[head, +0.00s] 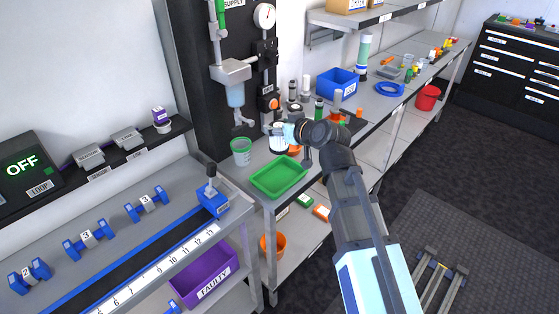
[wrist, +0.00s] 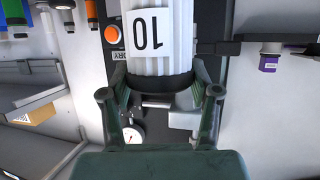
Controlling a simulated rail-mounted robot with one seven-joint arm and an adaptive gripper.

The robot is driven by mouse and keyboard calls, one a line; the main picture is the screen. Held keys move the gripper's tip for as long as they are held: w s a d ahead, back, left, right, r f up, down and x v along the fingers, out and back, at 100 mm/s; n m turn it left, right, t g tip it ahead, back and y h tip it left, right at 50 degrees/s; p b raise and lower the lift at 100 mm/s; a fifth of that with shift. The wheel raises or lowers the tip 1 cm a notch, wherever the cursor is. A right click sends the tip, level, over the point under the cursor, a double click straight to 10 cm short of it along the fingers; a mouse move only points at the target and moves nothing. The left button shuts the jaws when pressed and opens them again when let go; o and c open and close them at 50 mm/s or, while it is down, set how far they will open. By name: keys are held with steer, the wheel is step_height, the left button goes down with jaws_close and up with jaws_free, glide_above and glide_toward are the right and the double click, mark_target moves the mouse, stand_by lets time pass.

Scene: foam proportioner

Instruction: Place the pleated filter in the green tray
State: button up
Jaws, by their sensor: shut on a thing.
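The pleated filter (wrist: 155,30) is white and ribbed, with a black end cap and a label reading 10. My gripper (wrist: 160,88) is shut on it at the black end in the wrist view. In the head view my gripper (head: 293,132) is over the bench with the filter (head: 278,138) at its left, partly hidden by the arm. The green tray (head: 279,178) lies on the bench, nearer the camera than the filter, and looks empty. The filter is apart from the tray in the picture.
A green-rimmed cup (head: 241,152) stands left of the tray, below the dark-backed wall apparatus (head: 231,70). Several small bottles and a blue bin (head: 338,82) stand behind my gripper. A blue-edged rail with numbers (head: 150,262) is at the left.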

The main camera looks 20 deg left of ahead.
step_height(320, 180, down, 13)
steer(key=shift+r+p, duration=0.2)
steer(key=shift+p, duration=0.3)
steer(key=shift+f, duration=0.15)
steer(key=o, duration=1.3)
steer(key=shift+o, duration=0.2)
steer(key=b+v, duration=0.5)
steer(key=v, duration=0.4)
steer(key=shift+d+b, duration=0.2)
steer(key=shift+b, duration=0.2)
